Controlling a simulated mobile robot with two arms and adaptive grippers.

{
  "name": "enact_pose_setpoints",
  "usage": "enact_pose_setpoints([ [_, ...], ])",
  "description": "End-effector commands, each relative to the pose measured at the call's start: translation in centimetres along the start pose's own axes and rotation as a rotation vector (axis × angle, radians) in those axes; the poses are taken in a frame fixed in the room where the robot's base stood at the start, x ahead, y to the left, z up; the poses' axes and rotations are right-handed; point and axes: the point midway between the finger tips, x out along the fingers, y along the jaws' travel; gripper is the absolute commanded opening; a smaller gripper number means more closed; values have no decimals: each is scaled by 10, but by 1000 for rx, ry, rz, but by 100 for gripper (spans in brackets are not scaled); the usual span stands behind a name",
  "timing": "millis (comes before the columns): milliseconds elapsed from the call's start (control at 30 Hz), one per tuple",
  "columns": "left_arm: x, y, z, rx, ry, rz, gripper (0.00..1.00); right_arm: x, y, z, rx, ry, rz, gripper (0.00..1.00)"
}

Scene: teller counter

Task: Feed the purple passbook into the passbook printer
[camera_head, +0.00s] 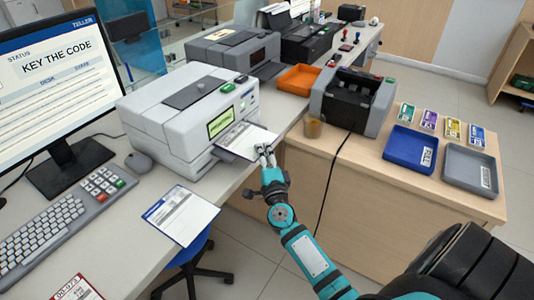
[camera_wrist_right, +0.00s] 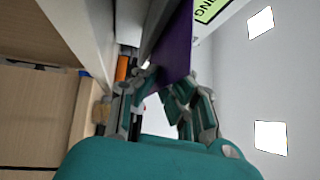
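The passbook printer (camera_head: 190,115) is the white machine on the teller counter, with a lit green screen (camera_head: 220,122). The passbook (camera_head: 248,138) lies open in its front slot, white pages up, its outer part sticking out. Its purple underside shows in the right wrist view (camera_wrist_right: 177,48), and its inner end is hidden in the printer. My right gripper (camera_head: 265,150) is at the passbook's outer edge. In the right wrist view its fingers (camera_wrist_right: 156,84) close on that edge. My left gripper is not in view.

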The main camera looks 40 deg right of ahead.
Motion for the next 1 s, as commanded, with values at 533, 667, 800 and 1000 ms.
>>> enact_pose_setpoints([
  [533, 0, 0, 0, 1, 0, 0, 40, 2, 0, 2, 0, 0, 0, 13],
  [667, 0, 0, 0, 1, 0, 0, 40, 2, 0, 2, 0, 0, 0, 30],
  [800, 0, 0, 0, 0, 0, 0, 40, 2, 0, 2, 0, 0, 0, 33],
  [1000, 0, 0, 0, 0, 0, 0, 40, 2, 0, 2, 0, 0, 0, 33],
])
